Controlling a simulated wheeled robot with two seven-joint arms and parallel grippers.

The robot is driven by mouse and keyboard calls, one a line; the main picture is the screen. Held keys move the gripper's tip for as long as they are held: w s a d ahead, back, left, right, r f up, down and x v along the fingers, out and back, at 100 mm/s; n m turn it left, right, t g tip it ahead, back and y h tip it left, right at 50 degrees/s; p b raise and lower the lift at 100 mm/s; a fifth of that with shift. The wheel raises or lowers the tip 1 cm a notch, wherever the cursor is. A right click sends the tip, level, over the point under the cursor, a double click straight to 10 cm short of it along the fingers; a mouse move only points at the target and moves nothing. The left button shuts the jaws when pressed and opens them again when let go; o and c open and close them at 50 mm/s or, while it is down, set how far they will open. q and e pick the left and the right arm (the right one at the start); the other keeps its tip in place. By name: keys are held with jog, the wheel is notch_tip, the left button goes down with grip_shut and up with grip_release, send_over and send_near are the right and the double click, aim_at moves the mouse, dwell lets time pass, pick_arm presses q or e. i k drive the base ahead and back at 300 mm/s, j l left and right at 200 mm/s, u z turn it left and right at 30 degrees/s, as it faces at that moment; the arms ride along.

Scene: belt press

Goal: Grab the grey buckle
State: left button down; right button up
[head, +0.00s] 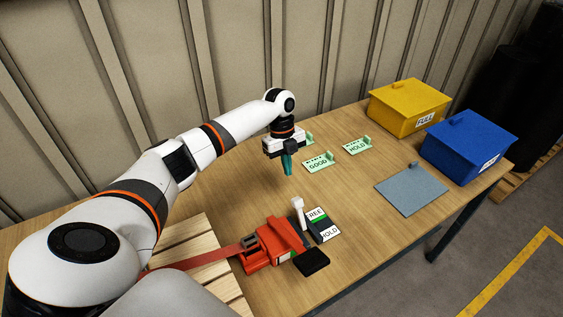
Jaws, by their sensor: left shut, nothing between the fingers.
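My left gripper (287,167) hangs above the wooden table near the middle, pointing down, with its teal fingers shut and empty. It is behind the red press (270,243) and clear of it in the picture. A red belt (205,258) runs from the left into the press. A white lever (298,209) stands up at the press's far side. My right gripper is not in view.
Beside the press are a FREE/HOLD panel (322,226) and a black pad (312,262). Green cards marked GOOD (319,163) and HOLD (357,147) lie behind. Slats (195,240) lie left.

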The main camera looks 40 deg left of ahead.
aim_at(252, 240)
jog(key=k+l, duration=1.2)
